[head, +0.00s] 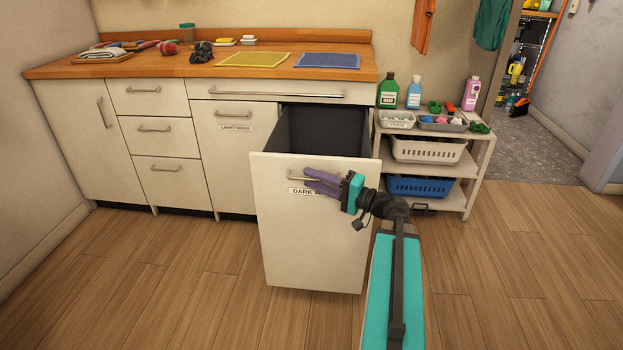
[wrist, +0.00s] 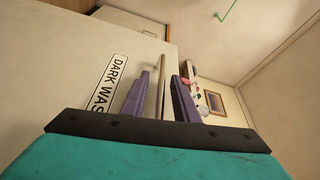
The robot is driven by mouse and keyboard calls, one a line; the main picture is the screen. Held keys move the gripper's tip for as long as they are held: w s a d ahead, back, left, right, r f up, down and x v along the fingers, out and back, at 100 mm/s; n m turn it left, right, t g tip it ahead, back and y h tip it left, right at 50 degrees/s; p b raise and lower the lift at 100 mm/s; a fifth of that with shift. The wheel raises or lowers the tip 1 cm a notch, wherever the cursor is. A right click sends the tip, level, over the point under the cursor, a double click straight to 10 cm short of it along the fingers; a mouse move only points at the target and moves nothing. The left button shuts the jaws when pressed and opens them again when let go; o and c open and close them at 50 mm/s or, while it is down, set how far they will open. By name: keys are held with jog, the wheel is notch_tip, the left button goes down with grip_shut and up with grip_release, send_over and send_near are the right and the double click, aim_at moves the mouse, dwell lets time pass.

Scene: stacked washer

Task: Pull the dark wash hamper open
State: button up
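The dark wash hamper is a tall white pull-out front (head: 310,235) with a dark grey bin (head: 325,132) behind it. It stands well out from the counter, its bin open at the top. Its metal bar handle (head: 297,177) is near the top, above the partly covered "DARK WASH" label (head: 300,191). My gripper (head: 318,183) is at the handle from the right, its purple fingers closed around the bar. In the wrist view the handle (wrist: 160,85) runs between the two fingers of my gripper (wrist: 163,92), beside the label (wrist: 109,84).
The closed "LIGHT WASH" front (head: 228,160) is left of the hamper. A white shelf rack (head: 455,195) with baskets and bottles stands close on its right. The wooden counter (head: 150,68) holds cloths and small items. Wood floor in front is clear.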

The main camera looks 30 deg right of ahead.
jog(key=p+v, duration=0.2)
jog(key=v, duration=1)
jog(key=shift+s, duration=0.3)
